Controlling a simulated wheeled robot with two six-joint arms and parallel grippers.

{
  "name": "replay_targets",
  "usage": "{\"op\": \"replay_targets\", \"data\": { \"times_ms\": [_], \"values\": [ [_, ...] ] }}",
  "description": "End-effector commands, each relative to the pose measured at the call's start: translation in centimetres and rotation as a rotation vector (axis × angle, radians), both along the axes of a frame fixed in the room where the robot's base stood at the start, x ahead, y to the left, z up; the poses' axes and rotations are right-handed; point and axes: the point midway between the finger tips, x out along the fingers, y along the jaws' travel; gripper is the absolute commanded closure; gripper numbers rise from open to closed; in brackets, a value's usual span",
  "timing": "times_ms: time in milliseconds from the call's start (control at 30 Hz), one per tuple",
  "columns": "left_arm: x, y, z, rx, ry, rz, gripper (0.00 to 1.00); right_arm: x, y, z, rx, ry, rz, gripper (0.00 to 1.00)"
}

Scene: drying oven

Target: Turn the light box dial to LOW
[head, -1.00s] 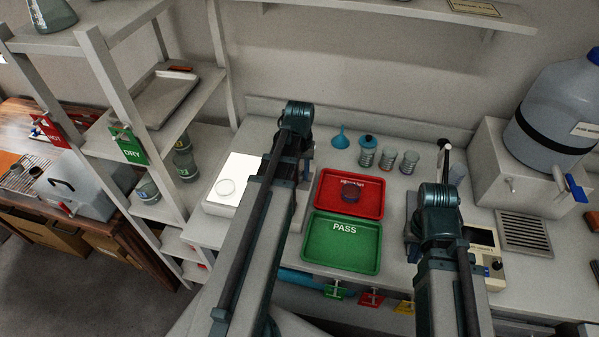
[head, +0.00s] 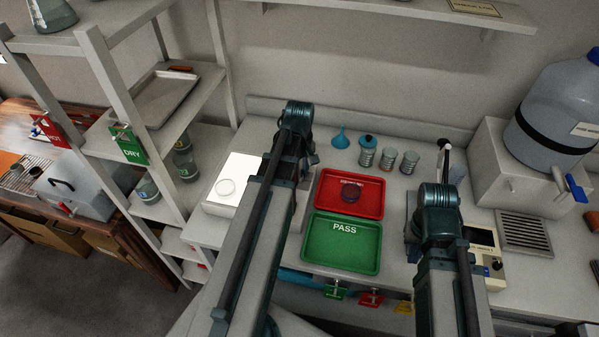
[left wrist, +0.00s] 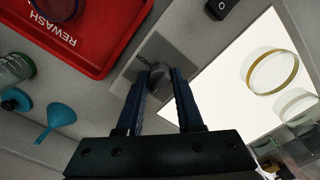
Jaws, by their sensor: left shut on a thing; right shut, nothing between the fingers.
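The light box is a white box with a bright glowing top (head: 238,170), left of the trays in the head view; its glowing panel (left wrist: 215,92) also shows in the left wrist view. A dark round dial (left wrist: 158,72) sits on a grey plate (left wrist: 185,45) beside the panel. My left gripper (left wrist: 163,82) is shut on the dial, a finger on each side. In the head view my left arm hides the dial. My right gripper (head: 438,228) is shut and empty, partly hidden by its own wrist, over the right of the bench.
A clear round dish (head: 225,187) lies on the glowing panel. A red tray (head: 373,207) and a green PASS tray (head: 320,262) lie between my arms. A blue funnel (head: 340,139) and several jars stand behind. A black switch (left wrist: 221,8) is near the dial.

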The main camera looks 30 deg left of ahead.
Motion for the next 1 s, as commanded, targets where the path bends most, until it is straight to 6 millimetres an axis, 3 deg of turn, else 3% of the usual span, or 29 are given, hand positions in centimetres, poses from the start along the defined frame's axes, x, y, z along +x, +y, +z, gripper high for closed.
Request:
{"op": "replay_targets", "data": {
  "times_ms": [533,567,700,1000],
  "values": [
    [-0.02,-0.01,-0.01,0.0,0.0,0.023,1.0,0.0,0.0,-0.01,0.0,0.0,0.0,1.0],
    [-0.02,-0.01,-0.01,0.0,0.0,0.023,0.62,0.0,0.0,-0.01,0.0,0.0,0.0,1.0],
    [-0.01,0.0,-0.01,0.0,0.0,0.023,0.37,0.0,0.0,-0.01,0.0,0.0,0.0,1.0],
    [0.0,-0.01,0.02,0.0,0.0,0.022,0.34,0.0,0.0,0.02,0.0,0.0,0.0,1.0]
  ]
}}
